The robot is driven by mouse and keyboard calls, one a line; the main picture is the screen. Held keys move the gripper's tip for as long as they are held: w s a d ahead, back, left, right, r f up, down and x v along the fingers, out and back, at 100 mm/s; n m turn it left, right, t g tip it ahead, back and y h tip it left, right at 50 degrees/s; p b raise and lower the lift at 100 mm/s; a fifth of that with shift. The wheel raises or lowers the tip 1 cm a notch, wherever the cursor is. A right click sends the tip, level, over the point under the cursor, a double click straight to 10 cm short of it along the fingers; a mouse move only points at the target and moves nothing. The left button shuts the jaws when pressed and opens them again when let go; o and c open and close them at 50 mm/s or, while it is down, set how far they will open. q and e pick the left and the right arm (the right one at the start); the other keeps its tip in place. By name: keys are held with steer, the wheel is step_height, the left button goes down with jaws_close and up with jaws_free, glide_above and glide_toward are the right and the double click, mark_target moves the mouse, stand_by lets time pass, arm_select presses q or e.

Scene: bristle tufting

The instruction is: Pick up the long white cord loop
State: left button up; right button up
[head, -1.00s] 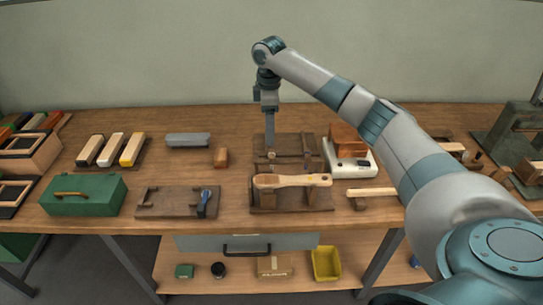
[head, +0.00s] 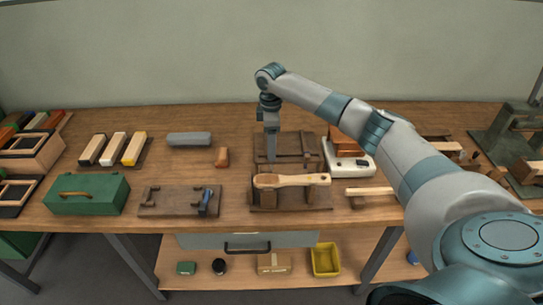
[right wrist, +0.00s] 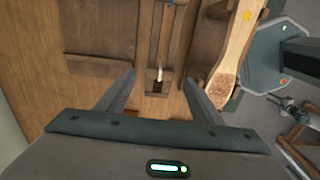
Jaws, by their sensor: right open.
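My right gripper (head: 271,158) points straight down over the dark wooden rack (head: 300,146) at the middle of the bench. In the right wrist view its two fingers are apart and empty (right wrist: 158,82). Between and beyond the fingertips, a small white piece (right wrist: 159,74) shows at a narrow wooden slot of the rack. It may be part of the white cord loop, but it is too small to tell. No full loop can be made out in the head view. My left gripper is not in view.
A wooden brush (head: 291,180) lies across the fixture in front; it also shows right of the fingers in the wrist view (right wrist: 236,52). A white device (head: 352,165) with a brown block stands to the right.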

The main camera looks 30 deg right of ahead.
steer(key=shift+f, duration=1.35)
steer(key=shift+c, duration=0.6)
steer(key=c, duration=1)
